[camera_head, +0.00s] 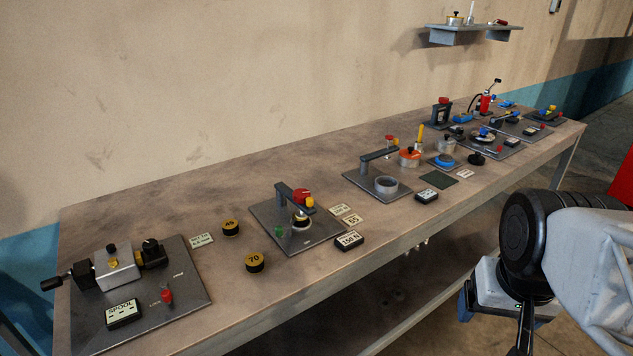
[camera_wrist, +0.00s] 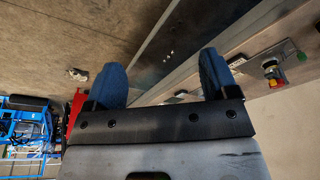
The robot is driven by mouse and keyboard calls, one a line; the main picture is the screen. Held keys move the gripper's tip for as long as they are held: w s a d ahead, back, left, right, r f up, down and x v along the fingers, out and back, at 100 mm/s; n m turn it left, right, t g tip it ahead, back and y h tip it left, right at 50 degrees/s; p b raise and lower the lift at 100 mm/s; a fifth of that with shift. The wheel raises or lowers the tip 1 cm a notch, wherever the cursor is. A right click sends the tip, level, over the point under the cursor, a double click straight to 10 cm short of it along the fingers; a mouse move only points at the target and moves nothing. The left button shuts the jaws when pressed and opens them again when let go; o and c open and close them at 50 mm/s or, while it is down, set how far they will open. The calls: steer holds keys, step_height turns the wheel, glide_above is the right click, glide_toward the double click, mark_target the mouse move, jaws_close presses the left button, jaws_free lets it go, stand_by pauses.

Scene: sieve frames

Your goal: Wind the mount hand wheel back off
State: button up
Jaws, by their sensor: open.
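Which part is the mount hand wheel is not clear at this size. A plate fixture (camera_head: 335,232) at mid-bench has an overhanging grey arm with a red knob (camera_head: 302,195) and a yellow part over a ring. A second fixture plate (camera_head: 360,184) farther along has a similar arm, a grey ring, and a red and yellow knob (camera_head: 391,141). My gripper (camera_wrist: 162,72) shows two blue fingers spread apart with nothing between them. It is off the bench's front side, apart from the fixtures. The wrist view shows a red, yellow and green fixture (camera_wrist: 273,72) at the right.
A spool station (camera_head: 185,300) with a crank stands at the bench's left end. Two black-and-yellow discs (camera_head: 231,228) and several label blocks lie between. More fixtures crowd the far right end. A wall shelf (camera_head: 472,34) hangs above. Bare bench top lies along the back.

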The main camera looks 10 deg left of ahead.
steer(key=w+a+r+m, duration=0.2)
steer(key=w+a+m, duration=0.1)
steer(key=w, duration=0.4)
steer(key=w+a+r+m, duration=0.2)
steer(key=w+a+m, duration=0.1)
steer(key=w, duration=0.4)
steer(key=m+g, duration=0.3)
steer(key=m, duration=1.2)
glide_above(302, 193)
steer(key=f, duration=0.8)
steer(key=shift+d, duration=0.2)
steer(key=shift+w+a+f+m, duration=0.1)
steer(key=shift+a+m, duration=0.2)
steer(key=shift+a, duration=0.05)
steer(key=shift+f, duration=0.15)
steer(key=shift+f, duration=3.8)
steer(key=shift+c, duration=0.2)
